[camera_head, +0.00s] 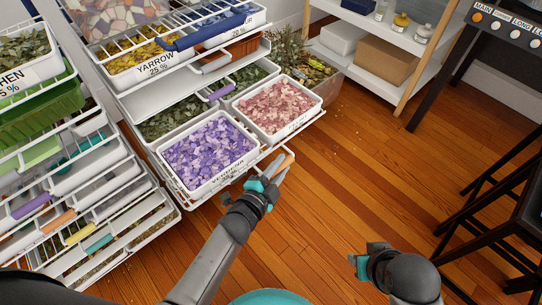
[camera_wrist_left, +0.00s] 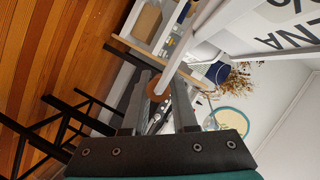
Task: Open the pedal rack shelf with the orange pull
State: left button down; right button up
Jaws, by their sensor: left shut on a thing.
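The pedal rack shelf (camera_head: 184,201) is a white wire shelf near the bottom of the rack. It stands pulled out past the shelf above, so its bins show from above. The orange pull (camera_head: 286,161) is at its front edge. My left gripper (camera_head: 277,175) is shut on the orange pull. In the left wrist view, the round end of the pull (camera_wrist_left: 158,88) shows between the two dark fingers. My right gripper (camera_head: 362,264) hangs low over the floor, away from the rack; whether its fingers are open or shut is unclear.
The shelf carries a bin of purple petals (camera_head: 208,150) and a bin of pink petals (camera_head: 277,107). A blue pull (camera_head: 207,31) fronts a higher shelf. Another drawer rack (camera_head: 75,190) stands left. Black-framed furniture (camera_head: 490,205) stands right. The wooden floor between is clear.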

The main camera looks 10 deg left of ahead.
pick_arm(q)
jog(key=shift+s+d, duration=0.95)
jog(key=shift+d, duration=0.15)
pick_arm(e)
jog(key=shift+f, duration=0.1)
pick_arm(q)
jog(key=c, duration=0.7)
grip_release()
jog(key=p+v, duration=0.5)
jog(key=v, duration=1)
pick_arm(e)
jog(key=s+f+g, duration=0.1)
jog(key=s+f, duration=0.3)
jog(key=f, duration=0.6)
jog(key=shift+d+g, duration=0.35)
jog(key=shift+g, duration=0.05)
